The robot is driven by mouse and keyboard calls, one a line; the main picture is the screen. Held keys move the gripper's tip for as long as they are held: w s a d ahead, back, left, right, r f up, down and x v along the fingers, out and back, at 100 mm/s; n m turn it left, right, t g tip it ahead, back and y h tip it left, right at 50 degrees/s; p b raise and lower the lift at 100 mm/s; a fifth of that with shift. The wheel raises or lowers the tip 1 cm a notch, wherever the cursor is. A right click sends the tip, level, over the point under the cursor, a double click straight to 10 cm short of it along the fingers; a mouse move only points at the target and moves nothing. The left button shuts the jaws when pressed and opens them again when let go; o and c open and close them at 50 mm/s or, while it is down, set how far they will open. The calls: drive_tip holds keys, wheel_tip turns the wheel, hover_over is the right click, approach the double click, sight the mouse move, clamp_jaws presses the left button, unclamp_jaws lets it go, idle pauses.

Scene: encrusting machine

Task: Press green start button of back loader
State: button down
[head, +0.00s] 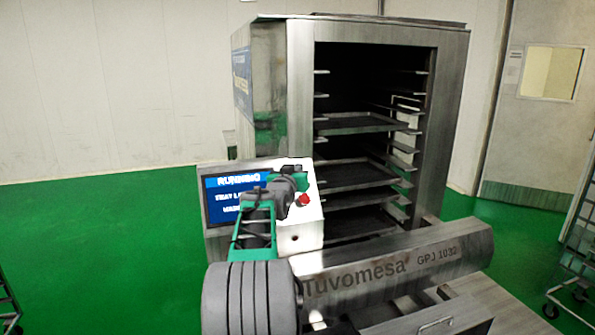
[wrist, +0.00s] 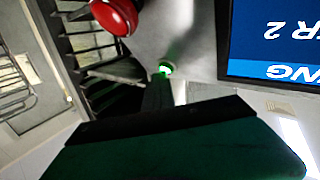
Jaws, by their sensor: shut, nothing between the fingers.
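The back loader (head: 272,75) is a tall steel cabinet with an open front. Its control box (head: 312,232) is white, with a red button (head: 303,199) on it. The red button also shows large at the top of the wrist view (wrist: 115,14). The green start button (wrist: 166,70) shows as a small lit green-white spot on the panel in the wrist view. My gripper (wrist: 160,82) is shut and empty, its tip at or very close to the green button; I cannot tell whether it touches. In the head view my gripper (head: 291,170) covers that part of the panel.
A screen (head: 222,200) left of the control box reads "RUNNING"; its lower lines are partly covered by my arm. Trays (head: 355,122) sit on the loader's shelves. A wheeled rack (head: 583,250) stands at right.

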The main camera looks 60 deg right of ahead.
drive_tip(key=shift+s+a+b, duration=0.15)
drive_tip(key=shift+s+b, duration=0.05)
drive_tip(key=shift+b, duration=0.15)
drive_tip(key=shift+s+a+r, duration=0.2)
drive_tip(key=shift+a+r, duration=0.05)
drive_tip(key=shift+r, duration=0.1)
drive_tip(key=s+a+r+b, duration=0.2)
drive_tip(key=s+a+r, duration=0.1)
idle(0.4)
idle(0.4)
